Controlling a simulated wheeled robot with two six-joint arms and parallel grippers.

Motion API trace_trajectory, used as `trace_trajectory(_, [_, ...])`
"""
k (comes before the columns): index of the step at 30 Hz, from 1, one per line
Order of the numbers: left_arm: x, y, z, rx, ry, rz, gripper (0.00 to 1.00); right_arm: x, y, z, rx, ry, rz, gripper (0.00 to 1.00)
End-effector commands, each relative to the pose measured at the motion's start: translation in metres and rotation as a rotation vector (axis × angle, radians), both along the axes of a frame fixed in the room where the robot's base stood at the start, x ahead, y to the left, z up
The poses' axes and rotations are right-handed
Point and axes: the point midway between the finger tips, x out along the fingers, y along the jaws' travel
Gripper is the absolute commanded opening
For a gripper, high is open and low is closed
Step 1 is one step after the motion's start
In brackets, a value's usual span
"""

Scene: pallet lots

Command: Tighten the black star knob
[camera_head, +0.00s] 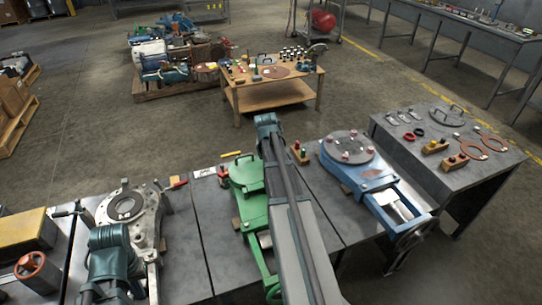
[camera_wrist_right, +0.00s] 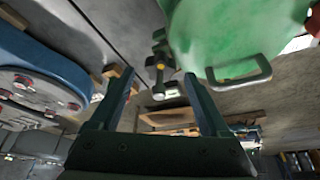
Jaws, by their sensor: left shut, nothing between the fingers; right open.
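A black knob with a yellow centre (camera_wrist_right: 160,66), which looks like the star knob, sits beside the rounded green casting (camera_wrist_right: 225,38) in the right wrist view. My right gripper (camera_wrist_right: 156,77) is open, with the knob in line between its fingertips; I cannot tell the distance or see any contact. In the head view the green casting (camera_head: 246,172) stands on the bench partly behind my right arm, and I cannot make out the knob there. My left gripper (camera_head: 110,238) is shut and empty, low at the left near the grey metal casting (camera_head: 127,208).
A blue fixture with a round plate (camera_head: 348,148) stands right of my right arm. A wooden block with small bottles (camera_head: 299,153) lies between it and the green casting. A side table (camera_head: 480,175) holds rings and blocks. The bench between the grey and green castings is mostly clear.

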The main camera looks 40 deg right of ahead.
Motion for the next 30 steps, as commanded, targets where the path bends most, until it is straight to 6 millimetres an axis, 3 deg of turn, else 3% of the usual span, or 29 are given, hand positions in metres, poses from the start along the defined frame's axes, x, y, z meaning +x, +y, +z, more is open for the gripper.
trace_trajectory(1, [0.000, 0.000, 0.012, 0.000, 0.000, 0.000, 0.00, -0.003, 0.002, 0.012, 0.000, 0.000, 0.000, 0.80])
trace_trajectory(18, [0.000, 0.000, 0.098, 0.000, 0.000, 0.001, 0.00, -0.026, 0.029, 0.098, 0.000, 0.001, 0.001, 0.80])
trace_trajectory(24, [0.000, 0.000, 0.112, 0.000, 0.000, 0.001, 0.00, -0.031, 0.034, 0.112, 0.000, 0.001, 0.001, 0.80])
trace_trajectory(30, [0.000, 0.000, 0.112, 0.000, 0.000, 0.001, 0.00, -0.031, 0.034, 0.112, 0.001, 0.001, 0.000, 0.80])
